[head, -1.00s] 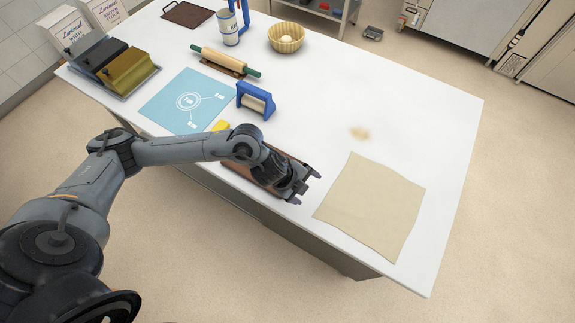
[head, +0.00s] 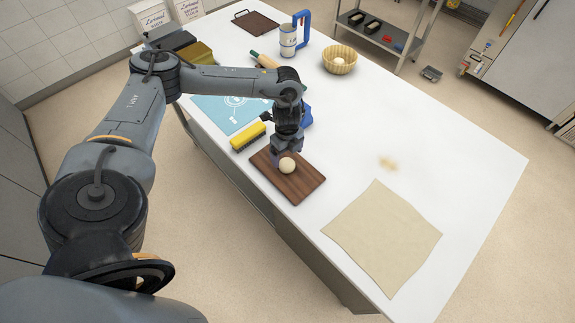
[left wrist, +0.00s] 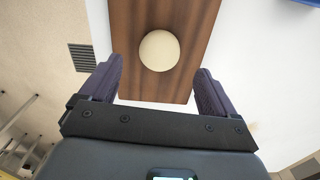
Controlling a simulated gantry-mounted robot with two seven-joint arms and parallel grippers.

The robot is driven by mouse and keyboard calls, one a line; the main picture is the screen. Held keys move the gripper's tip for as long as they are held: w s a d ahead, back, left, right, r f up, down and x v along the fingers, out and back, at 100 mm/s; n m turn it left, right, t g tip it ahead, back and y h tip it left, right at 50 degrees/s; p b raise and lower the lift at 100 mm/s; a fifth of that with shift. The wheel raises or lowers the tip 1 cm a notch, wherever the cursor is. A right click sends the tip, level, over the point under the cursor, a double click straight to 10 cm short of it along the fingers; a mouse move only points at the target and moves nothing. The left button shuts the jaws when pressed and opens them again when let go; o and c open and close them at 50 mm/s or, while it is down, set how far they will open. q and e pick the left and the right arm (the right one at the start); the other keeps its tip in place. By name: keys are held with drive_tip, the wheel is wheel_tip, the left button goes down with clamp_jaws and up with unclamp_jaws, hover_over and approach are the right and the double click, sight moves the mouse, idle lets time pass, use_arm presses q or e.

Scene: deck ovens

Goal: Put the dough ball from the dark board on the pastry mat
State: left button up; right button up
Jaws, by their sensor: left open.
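The pale round dough ball (head: 287,166) sits on the dark wooden board (head: 306,187) near the table's front edge. My open, empty left gripper (head: 286,157) is close to the ball, pointing down over the board. In the left wrist view the ball (left wrist: 159,50) lies on the board (left wrist: 190,18) just ahead of the gap between the two spread fingers (left wrist: 155,82). I cannot tell the exact height of the fingertips. The light-blue pastry mat (head: 222,112), with white markings, lies left of the board, partly hidden by my arm. My right gripper is out of view.
A yellow brush (head: 248,137) lies between mat and board. A blue-framed tool (head: 307,116) stands behind the gripper, partly hidden. A beige cloth (head: 384,238) lies to the right. A basket (head: 340,60) holds another pale ball. The table's middle right is clear apart from a flour patch.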

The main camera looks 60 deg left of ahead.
sight(287, 166)
use_arm(q)
drive_tip(key=shift+f, duration=2.9)
drive_tip(key=shift+c, duration=0.3)
drive_tip(key=c, duration=1.2)
drive_tip(key=shift+r, duration=0.2)
